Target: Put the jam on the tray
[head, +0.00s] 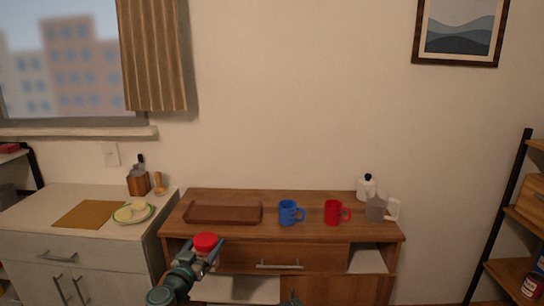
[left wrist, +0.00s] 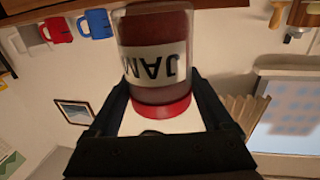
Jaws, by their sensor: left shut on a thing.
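A jam jar with a red lid (head: 206,242) is in my left gripper (head: 194,257), in front of the wooden cabinet's front edge in the head view. The left wrist view shows the jar (left wrist: 157,60) close up, with "JAM" on its white label, between the two dark fingers of my left gripper (left wrist: 158,110). That view is upside down. The brown tray (head: 224,213) lies empty on the left part of the cabinet top, beyond the jar. My right gripper cannot be made out in either view.
A blue mug (head: 290,212), a red mug (head: 335,211), a grey pitcher (head: 378,208) and a white kettle (head: 366,187) stand right of the tray. A white counter (head: 60,205) with a plate (head: 133,213) is at left. A shelf (head: 510,270) stands at far right.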

